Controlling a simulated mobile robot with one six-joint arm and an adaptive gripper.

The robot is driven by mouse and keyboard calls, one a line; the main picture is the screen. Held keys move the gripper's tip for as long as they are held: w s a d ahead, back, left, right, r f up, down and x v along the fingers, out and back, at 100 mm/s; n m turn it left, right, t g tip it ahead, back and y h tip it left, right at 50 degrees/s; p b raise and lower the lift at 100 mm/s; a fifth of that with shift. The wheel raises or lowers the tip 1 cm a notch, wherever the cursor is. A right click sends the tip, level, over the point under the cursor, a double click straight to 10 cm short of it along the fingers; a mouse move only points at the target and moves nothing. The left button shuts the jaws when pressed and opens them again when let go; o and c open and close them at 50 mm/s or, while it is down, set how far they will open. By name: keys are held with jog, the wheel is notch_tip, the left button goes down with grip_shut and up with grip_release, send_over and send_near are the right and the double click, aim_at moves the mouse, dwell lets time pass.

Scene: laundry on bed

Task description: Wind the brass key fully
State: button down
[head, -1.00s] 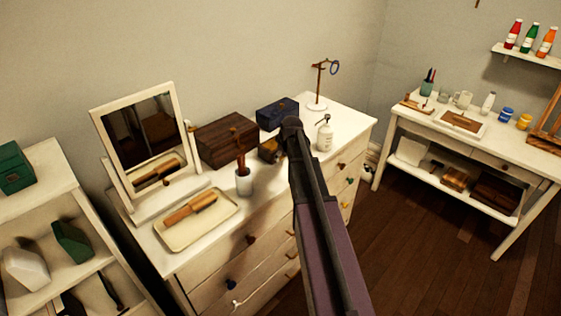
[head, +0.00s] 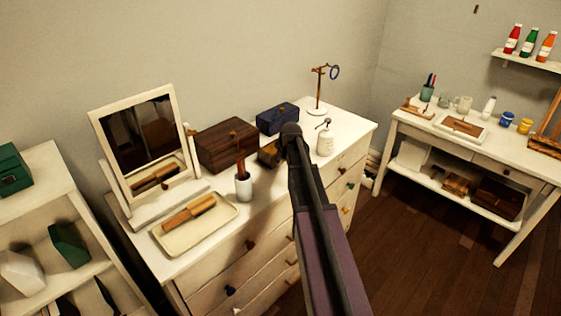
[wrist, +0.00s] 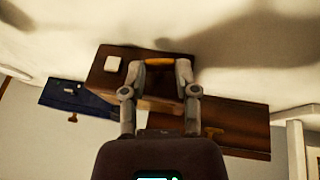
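The brass key (wrist: 160,61) is a short yellow bar at the small brown wooden box (wrist: 110,76), seen from close up in the wrist view. A small white square piece sits on the same box, left of the key. My gripper (wrist: 160,68) has one finger at each end of the key. The fingers stand apart by about the key's width and appear closed on it. In the head view the small box (head: 268,153) is partly covered by my arm, and the key and fingertips are hidden.
A larger brown box (head: 222,147) and a blue box (head: 278,117) flank the small box. A white pump bottle (head: 325,140), a cup with brushes (head: 243,186), a tray (head: 215,233) and a mirror (head: 142,125) stand on the dresser (head: 220,265).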

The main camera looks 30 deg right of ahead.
jog(key=shift+a, duration=0.6)
jog(key=shift+d, duration=0.7)
jog(key=y, duration=0.1)
jog(key=d+g+y, duration=0.1)
jog(key=y, duration=0.1)
jog(key=shift+w+f+m+y, duration=0.1)
jog(key=shift+w+m+y, duration=0.1)
jog(key=shift+m+y, duration=0.15)
jog(key=shift+f+m+g+y+b, duration=0.1)
jog(key=shift+m+g+y+b, duration=0.15)
jog(key=shift+g+y+b, duration=0.55)
jog(key=shift+d+y, duration=0.1)
jog(key=shift+y, duration=0.75)
